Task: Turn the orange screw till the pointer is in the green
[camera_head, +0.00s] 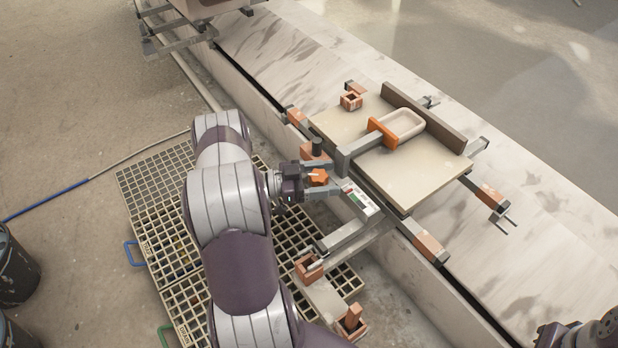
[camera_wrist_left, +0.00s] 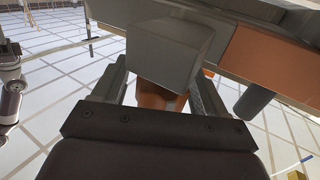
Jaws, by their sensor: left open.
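The orange screw (camera_head: 318,177) sits at the near end of a grey clamp-like frame. My left gripper (camera_head: 324,178) is open, with one finger on each side of the screw. In the left wrist view the screw (camera_wrist_left: 155,97) shows between the fingers, partly hidden behind a grey block (camera_wrist_left: 172,50). I cannot tell whether the fingers touch it. The gauge (camera_head: 358,199), a pale plate with red and green marks, lies just right of the gripper. Its pointer is too small to read. Part of my right arm shows at the bottom right corner, its fingers not visible.
A beige board (camera_head: 410,180) carries a pale dish-like piece (camera_head: 404,124) with an orange block (camera_head: 383,132) beside it. Grey arms with orange ends surround the board. A grating (camera_head: 160,190) and dark buckets (camera_head: 12,268) are at the left.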

